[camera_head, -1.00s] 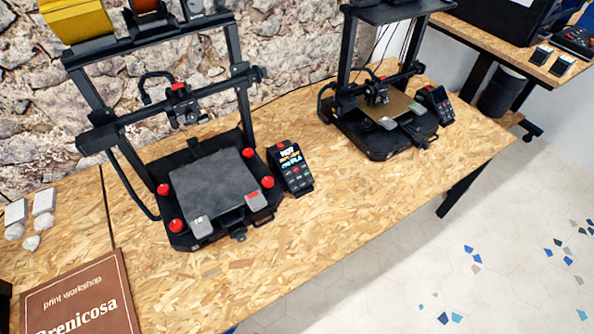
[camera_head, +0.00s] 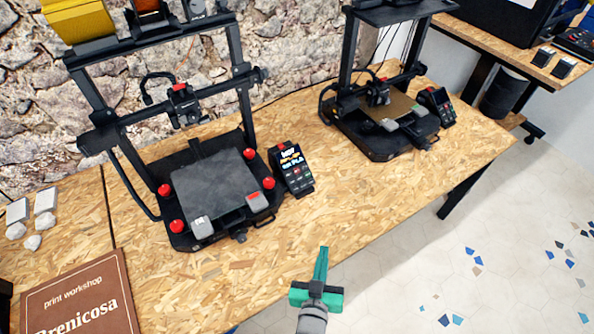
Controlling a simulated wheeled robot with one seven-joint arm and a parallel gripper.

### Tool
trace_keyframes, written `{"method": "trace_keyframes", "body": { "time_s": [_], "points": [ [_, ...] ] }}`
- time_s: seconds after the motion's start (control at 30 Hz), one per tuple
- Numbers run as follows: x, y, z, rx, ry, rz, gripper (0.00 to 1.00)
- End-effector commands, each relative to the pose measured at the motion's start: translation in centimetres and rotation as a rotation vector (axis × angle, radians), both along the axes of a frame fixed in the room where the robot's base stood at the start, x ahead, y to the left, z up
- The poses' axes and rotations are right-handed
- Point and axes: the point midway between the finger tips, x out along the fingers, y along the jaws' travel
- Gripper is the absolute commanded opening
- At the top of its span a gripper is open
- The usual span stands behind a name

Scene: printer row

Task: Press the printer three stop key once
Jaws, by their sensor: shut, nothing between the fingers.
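Two 3D printers stand on the wooden bench. The larger printer (camera_head: 215,180) is on the left, and its control panel (camera_head: 291,170) stands at its right side with a lit screen and small keys below. The smaller printer (camera_head: 385,120) is at the right, with its own control panel (camera_head: 437,106). I cannot tell which printer is number three, and the key labels are too small to read. My gripper (camera_head: 323,252) is green, shut and empty. It shows at the bottom centre, in front of and below the left printer's panel in the picture, apart from it.
A brown sign (camera_head: 80,295) lies at the lower left. Pale stones and small blocks (camera_head: 31,218) sit at the left. A stone wall is behind. The bench front (camera_head: 265,262) is bare. Another table (camera_head: 510,50) stands at the upper right.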

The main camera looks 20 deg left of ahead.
Motion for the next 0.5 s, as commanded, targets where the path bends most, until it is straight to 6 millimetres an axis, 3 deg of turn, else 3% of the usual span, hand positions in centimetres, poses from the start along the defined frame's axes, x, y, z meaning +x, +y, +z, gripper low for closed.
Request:
{"method": "trace_keyframes", "body": {
  "time_s": [0.03,0.2,0.5],
  "points": [
    [2.1,0.9,0.7,-0.009,-0.010,0.017,0.00],
    [7.8,3.6,2.6,-0.044,-0.014,0.072,0.00],
    [16.1,8.7,7.7,-0.107,-0.022,0.164,0.00]
  ]
}}
